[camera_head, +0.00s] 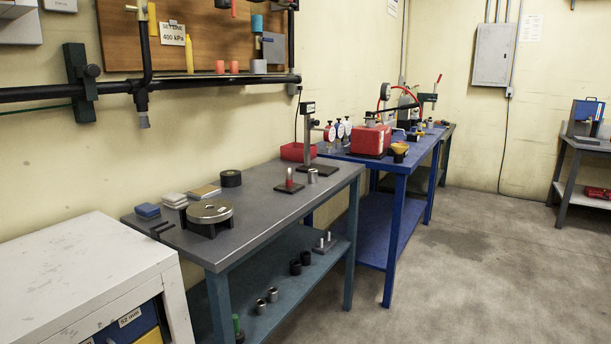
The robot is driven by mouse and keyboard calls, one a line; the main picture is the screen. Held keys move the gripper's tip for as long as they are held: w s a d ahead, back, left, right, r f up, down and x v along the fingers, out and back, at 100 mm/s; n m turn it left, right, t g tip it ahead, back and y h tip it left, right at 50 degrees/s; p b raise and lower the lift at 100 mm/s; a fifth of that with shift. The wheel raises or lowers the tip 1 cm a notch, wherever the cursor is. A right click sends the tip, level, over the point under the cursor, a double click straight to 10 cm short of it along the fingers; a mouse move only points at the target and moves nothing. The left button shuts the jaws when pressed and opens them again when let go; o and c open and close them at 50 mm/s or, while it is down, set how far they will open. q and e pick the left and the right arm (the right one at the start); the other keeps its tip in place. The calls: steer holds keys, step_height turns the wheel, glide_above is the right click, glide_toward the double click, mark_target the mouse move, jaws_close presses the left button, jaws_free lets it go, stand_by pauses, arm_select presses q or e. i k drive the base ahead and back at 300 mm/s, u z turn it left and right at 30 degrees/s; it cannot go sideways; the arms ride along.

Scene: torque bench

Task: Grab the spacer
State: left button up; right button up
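No part is labelled as the spacer, so I cannot tell which it is. A black round part (231,178) lies near the wall on the bench top. Neither of my grippers is in view.
A white cabinet (80,270) stands at the left, a blue bench (398,166) beyond. Floor at right is clear.

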mark_target(312, 173)
steer(key=z, duration=0.85)
steer(key=i, duration=2.8)
steer(key=u, duration=1.05)
